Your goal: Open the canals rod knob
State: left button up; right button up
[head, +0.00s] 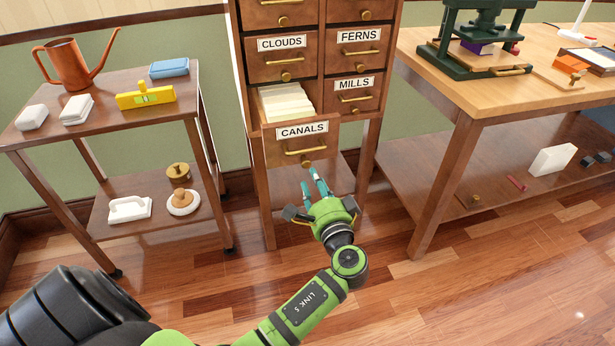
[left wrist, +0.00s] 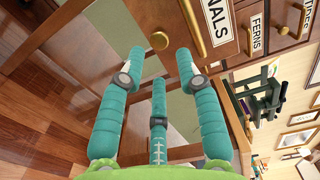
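The CANALS drawer (head: 302,143) stands pulled out of the wooden card cabinet, with pale cards (head: 286,103) showing in it. The brass rod knob (head: 307,162) sits low on the drawer front, below the brass pull. It also shows in the left wrist view as a round knob (left wrist: 158,40), just beyond my fingertips. My left gripper (head: 315,181) has its teal fingers spread and is just below and in front of the knob. In the left wrist view the gripper (left wrist: 160,62) is open and empty, apart from the knob. My right gripper is not in view.
A side table (head: 110,98) with a watering can (head: 68,62) and several small items stands on the left. A workbench (head: 435,82) with a green press (head: 475,45) stands on the right. The CLOUDS, FERNS and MILLS drawers are shut. Floor in front is clear.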

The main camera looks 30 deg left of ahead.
aim_at(307, 165)
pick_arm(q)
jog(key=x, duration=0.6)
jog(key=shift+w+a, duration=0.2)
